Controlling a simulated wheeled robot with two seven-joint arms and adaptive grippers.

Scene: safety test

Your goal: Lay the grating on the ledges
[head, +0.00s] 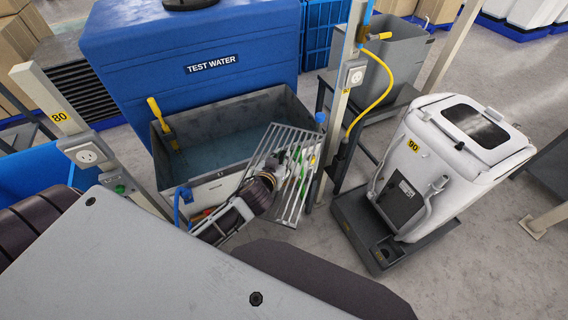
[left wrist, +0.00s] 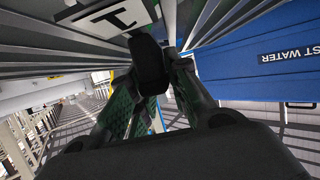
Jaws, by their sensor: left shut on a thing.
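The grating (head: 308,152), a panel of thin grey metal bars, is held tilted in the air at the front right of an open grey tank (head: 285,100). It overlaps the tank's right front corner in the head view. My left gripper (head: 285,165) is shut on the grating; its green finger parts show between the bars. In the left wrist view the fingers (left wrist: 150,70) fill the middle, and their exact contact is hard to see. The tank holds bluish water; I cannot clearly make out its ledges. My right gripper is not in view.
A blue TEST WATER tank (head: 200,50) stands behind the open tank. A post with a socket (head: 352,75) and a yellow hose rises at its right.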

